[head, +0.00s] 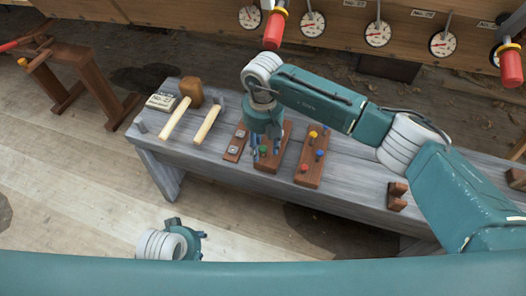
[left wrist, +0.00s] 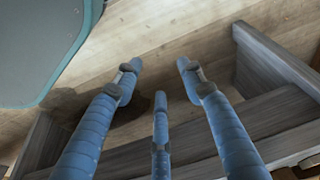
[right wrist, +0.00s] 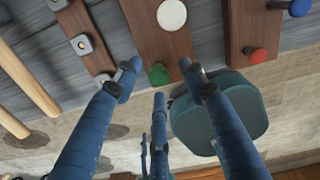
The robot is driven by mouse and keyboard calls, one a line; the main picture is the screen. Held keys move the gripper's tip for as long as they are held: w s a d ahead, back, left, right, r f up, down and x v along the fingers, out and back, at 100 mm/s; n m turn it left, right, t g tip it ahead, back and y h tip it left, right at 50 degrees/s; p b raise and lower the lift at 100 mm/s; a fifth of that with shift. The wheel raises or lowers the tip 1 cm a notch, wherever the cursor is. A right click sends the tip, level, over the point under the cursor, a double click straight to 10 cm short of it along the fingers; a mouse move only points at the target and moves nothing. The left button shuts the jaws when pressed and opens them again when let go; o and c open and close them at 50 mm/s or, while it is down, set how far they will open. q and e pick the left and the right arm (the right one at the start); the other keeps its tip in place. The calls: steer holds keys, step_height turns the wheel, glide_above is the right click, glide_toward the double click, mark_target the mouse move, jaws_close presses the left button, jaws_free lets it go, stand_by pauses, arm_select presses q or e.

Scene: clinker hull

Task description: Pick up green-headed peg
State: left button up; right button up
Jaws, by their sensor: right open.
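The green-headed peg (right wrist: 158,75) stands in a dark wooden block (right wrist: 165,45) on the grey bench. In the head view the green head (head: 263,150) shows just beside my right gripper (head: 264,138). My right gripper is open above that block. In the right wrist view its blue fingers (right wrist: 158,80) are spread, with the green head between the fingertips and no visible grip on it. My left gripper (head: 198,236) is low in front of the bench. In the left wrist view its fingers (left wrist: 160,78) are spread and empty over the floor.
A second block (head: 310,160) holds red, blue and yellow-headed pegs close to the right. A white round head (right wrist: 172,14) is on the green peg's block. A small plate (head: 236,143) and two mallets (head: 207,122) lie left. My right arm spans above the bench.

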steer(key=shift+f, duration=0.8)
steer(key=c, duration=0.8)
steer(key=shift+c, duration=0.2)
steer(key=shift+r, duration=0.1)
